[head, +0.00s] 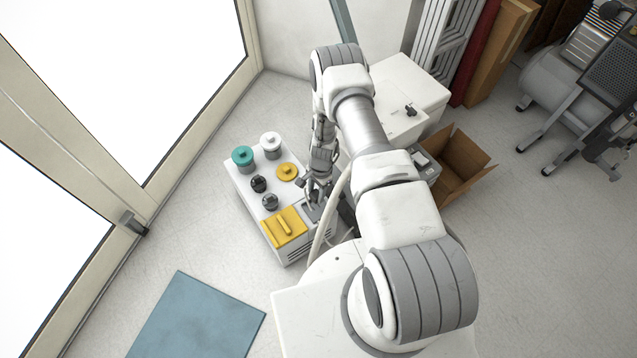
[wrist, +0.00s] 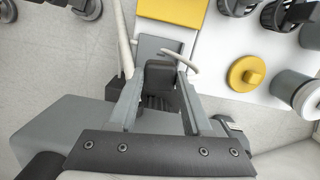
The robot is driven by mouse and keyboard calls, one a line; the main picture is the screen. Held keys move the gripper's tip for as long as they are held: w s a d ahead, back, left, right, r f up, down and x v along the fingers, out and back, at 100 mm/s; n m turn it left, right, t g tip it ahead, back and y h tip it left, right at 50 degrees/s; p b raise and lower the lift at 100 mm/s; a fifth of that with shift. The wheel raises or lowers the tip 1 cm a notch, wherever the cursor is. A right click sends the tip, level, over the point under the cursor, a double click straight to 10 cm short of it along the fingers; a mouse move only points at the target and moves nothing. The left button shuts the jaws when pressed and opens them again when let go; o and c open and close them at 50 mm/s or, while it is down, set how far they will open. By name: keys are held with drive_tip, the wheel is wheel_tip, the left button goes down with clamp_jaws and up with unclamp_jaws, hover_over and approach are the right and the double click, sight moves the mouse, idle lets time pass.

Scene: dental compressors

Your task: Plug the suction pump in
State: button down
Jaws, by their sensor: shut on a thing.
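The suction pump (head: 283,213) is a white box with a yellow panel, a yellow cap, dark knobs, and teal and white canisters on top. My gripper (head: 317,192) is over the pump's right side, above a grey panel there. In the wrist view my gripper (wrist: 160,82) is shut on a dark grey block (wrist: 160,73), which looks like a plug. A thin pale cord (wrist: 182,60) curves beside the block. The grey panel (wrist: 150,46) is just beyond it. I cannot tell whether the block touches the panel; its far end is hidden.
A white cabinet (head: 410,88) and an open cardboard box (head: 463,160) stand right of the pump. A blue mat (head: 196,318) lies on the floor in front. Glass doors (head: 125,80) are at left. A compressor on a stand (head: 565,85) is at the far right.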

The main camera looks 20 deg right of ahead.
drive_tip(key=shift+s+d+f+m, duration=0.1)
drive_tip(key=shift+s+f+m, duration=0.1)
drive_tip(key=shift+m, duration=0.6)
drive_tip(key=shift+f, duration=0.15)
drive_tip(key=shift+f+b, duration=1.9)
drive_tip(key=shift+f, duration=0.85)
drive_tip(key=shift+b, duration=0.65)
drive_tip(key=shift+f+b, duration=0.6)
drive_tip(key=shift+b, duration=0.05)
drive_tip(key=shift+c, duration=1.3)
unclamp_jaws()
